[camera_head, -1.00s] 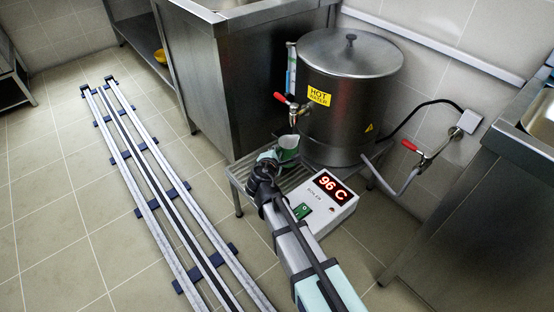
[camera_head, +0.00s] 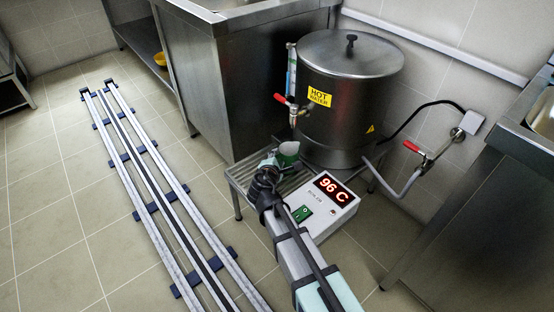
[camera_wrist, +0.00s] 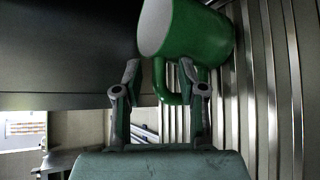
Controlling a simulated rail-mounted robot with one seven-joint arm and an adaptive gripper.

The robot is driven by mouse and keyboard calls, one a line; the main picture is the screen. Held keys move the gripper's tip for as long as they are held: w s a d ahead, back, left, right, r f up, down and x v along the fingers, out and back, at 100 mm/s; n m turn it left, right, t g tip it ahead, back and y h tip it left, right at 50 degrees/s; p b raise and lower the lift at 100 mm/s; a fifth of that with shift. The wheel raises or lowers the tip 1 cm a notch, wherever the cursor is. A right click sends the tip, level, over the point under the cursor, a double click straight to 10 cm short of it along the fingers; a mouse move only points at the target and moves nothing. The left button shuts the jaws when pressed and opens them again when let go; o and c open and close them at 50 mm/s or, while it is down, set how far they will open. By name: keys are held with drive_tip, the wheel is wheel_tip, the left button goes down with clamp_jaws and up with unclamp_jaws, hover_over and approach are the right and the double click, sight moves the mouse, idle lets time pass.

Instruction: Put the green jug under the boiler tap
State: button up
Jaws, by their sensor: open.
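The green jug (camera_head: 289,158) stands on the slatted metal stand (camera_head: 243,172), with its pale mouth below the spout of the boiler tap (camera_head: 292,112) in the head view. In the wrist view the green jug (camera_wrist: 212,38) is large at the top, its handle towards me. My gripper (camera_wrist: 160,75) is open at the handle; part of the handle shows between the fingers, and the right finger overlaps it. I cannot tell whether a finger touches it. In the head view my gripper (camera_head: 270,162) is just left of and in front of the jug, partly hidden by my wrist.
The steel boiler (camera_head: 345,105) stands right behind the jug. A control box (camera_head: 325,207) reading 96 C sits beside my arm. A steel cabinet (camera_head: 240,85) is behind left. A hose with a red-handled valve (camera_head: 418,150) is at right. Floor left of the stand is clear around the rails.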

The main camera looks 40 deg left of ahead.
drive_tip(key=p+v, duration=0.3)
drive_tip(key=v, duration=0.9)
